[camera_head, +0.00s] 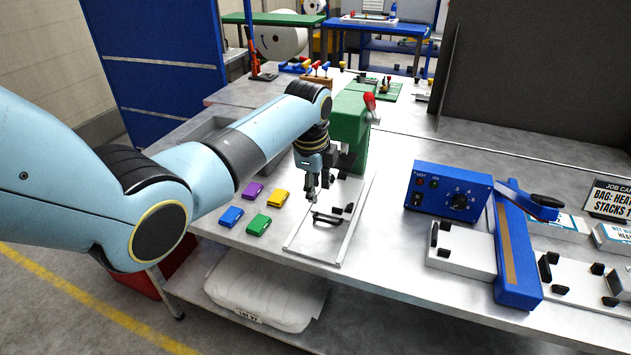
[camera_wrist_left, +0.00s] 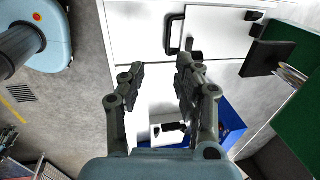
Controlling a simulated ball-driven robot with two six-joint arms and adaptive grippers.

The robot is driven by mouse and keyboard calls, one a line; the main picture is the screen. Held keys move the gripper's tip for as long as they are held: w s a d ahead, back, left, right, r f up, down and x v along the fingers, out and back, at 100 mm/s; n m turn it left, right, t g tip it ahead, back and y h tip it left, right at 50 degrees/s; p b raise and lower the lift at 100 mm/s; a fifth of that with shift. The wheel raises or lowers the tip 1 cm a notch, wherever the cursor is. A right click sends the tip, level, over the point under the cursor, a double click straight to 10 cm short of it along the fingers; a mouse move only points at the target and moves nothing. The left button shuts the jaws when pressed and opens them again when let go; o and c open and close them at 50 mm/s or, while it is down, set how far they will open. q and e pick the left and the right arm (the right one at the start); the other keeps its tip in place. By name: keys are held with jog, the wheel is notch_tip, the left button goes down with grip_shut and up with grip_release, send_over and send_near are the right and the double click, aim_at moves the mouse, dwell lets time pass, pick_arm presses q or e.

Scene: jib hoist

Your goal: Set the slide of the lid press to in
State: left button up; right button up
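The lid press is a green upright body (camera_head: 349,128) with a red lever knob (camera_head: 370,101), on the metal table. Its white slide (camera_head: 318,239) lies in front of it, toward the table's front edge, with a black bar handle (camera_head: 328,219). My left gripper (camera_head: 311,196) points down just above the slide, between handle and press. In the left wrist view its fingers (camera_wrist_left: 158,78) are apart with nothing between them. The handle (camera_wrist_left: 174,34) shows beyond the fingertips, not held. The green press (camera_wrist_left: 292,62) and its black pad (camera_wrist_left: 268,58) are at the right there.
Purple (camera_head: 252,190), yellow (camera_head: 278,198), blue (camera_head: 231,216) and green (camera_head: 258,224) packs lie left of the slide. A blue heat sealer (camera_head: 515,250) with its control box (camera_head: 447,191) stands to the right. Bare table lies between slide and sealer.

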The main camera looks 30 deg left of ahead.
pick_arm(q)
notch_tip(320, 180, up, 12)
jog(key=s, duration=0.2)
jog(key=shift+s+d+f, duration=0.15)
jog(key=shift+d, duration=0.1)
